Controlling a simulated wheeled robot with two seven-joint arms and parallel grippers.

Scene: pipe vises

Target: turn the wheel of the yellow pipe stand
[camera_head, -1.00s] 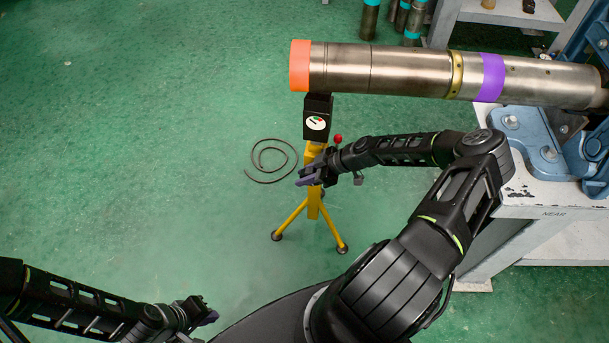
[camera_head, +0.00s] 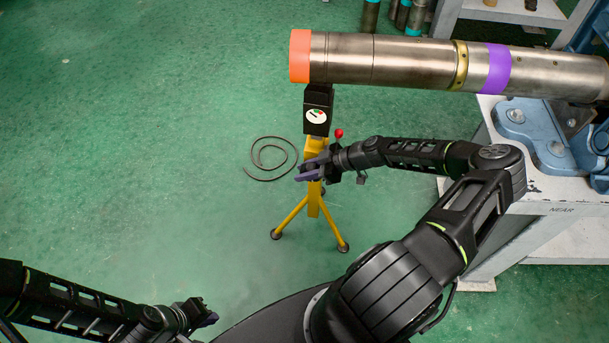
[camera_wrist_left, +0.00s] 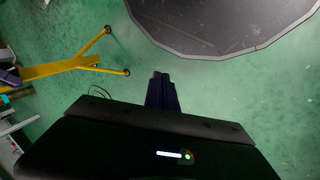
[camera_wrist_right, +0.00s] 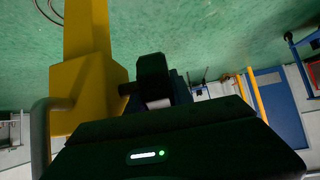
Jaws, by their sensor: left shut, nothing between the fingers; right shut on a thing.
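The yellow pipe stand (camera_head: 313,200) stands on a tripod on the green floor, under the orange-capped end of a steel pipe (camera_head: 415,62). Its black head (camera_head: 318,97) carries a round gauge (camera_head: 316,116). I cannot tell whether the head touches the pipe. My right gripper (camera_head: 308,172) is at the stand's post, shut on the stand's wheel, which it mostly hides. In the right wrist view a dark part of the wheel (camera_wrist_right: 152,78) sits beside the yellow housing (camera_wrist_right: 85,90). My left gripper (camera_head: 208,318) is shut and empty, low at the left, well away from the stand.
A red ball knob (camera_head: 338,133) stands just above my right gripper. A white bench (camera_head: 540,207) with a blue vise (camera_head: 545,140) is at the right. A dark hose coil (camera_head: 270,158) lies on the floor left of the stand. The floor at the left is clear.

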